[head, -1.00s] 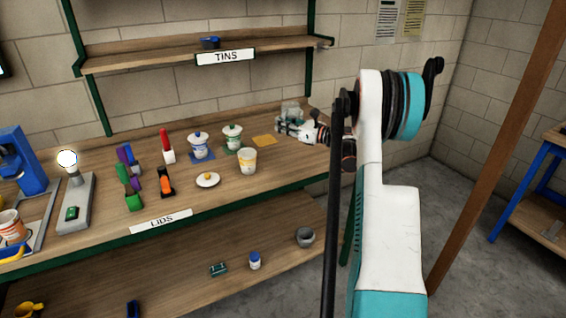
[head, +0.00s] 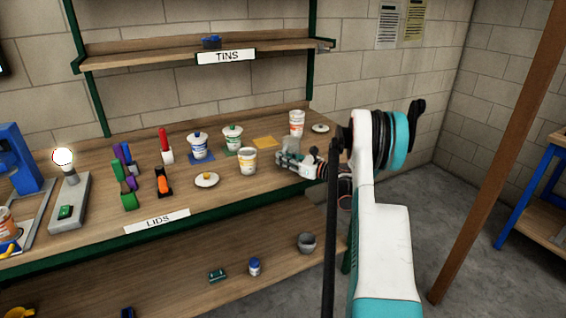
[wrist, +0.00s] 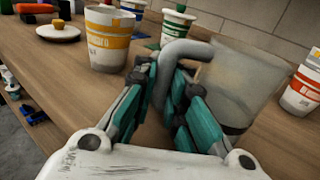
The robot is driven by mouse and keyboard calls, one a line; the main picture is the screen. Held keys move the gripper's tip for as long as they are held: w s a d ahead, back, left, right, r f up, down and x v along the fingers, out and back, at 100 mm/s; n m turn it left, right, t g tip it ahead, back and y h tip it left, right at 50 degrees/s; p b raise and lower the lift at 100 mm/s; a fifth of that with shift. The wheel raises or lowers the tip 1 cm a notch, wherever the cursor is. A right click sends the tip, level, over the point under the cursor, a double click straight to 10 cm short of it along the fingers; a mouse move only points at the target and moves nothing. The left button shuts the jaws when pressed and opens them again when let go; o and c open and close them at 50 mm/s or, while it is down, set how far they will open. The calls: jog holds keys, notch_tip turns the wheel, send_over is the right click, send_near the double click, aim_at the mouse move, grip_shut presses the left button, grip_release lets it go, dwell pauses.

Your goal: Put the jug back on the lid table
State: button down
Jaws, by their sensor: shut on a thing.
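The jug (wrist: 238,84) is clear and greyish with a thick grey handle. My gripper (wrist: 172,100) is shut on its handle in the wrist view. In the head view the jug (head: 291,145) shows faintly beyond my gripper (head: 287,160), over the right part of the lid table (head: 225,193). The table has a wooden top and a LIDS sign at its front edge. The jug looks upright and low over the top. I cannot tell whether its base touches the wood, since my gripper hides part of it.
A yellow-banded cup (head: 248,161) stands left of my gripper. An orange-marked cup (head: 297,123) and a lid (head: 320,128) are behind it at right. Blue-lidded (head: 200,147) and green-lidded (head: 233,138) tubs stand farther left. A yellow mat (head: 265,143) lies bare. A shelf (head: 150,57) hangs above.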

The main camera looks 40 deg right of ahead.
jog(key=shift+r, duration=0.1)
jog(key=c, duration=2.1)
grip_release()
jog(key=shift+f, duration=0.2)
jog(key=shift+c, duration=0.2)
jog(key=o, duration=0.5)
jog(key=shift+s+d+r+p, duration=0.1)
jog(key=shift+s+p, duration=0.1)
jog(key=shift+p, duration=0.1)
jog(key=p+v, duration=0.4)
jog(key=v, duration=0.9)
jog(key=shift+s+f, duration=0.2)
jog(key=shift+f, duration=0.1)
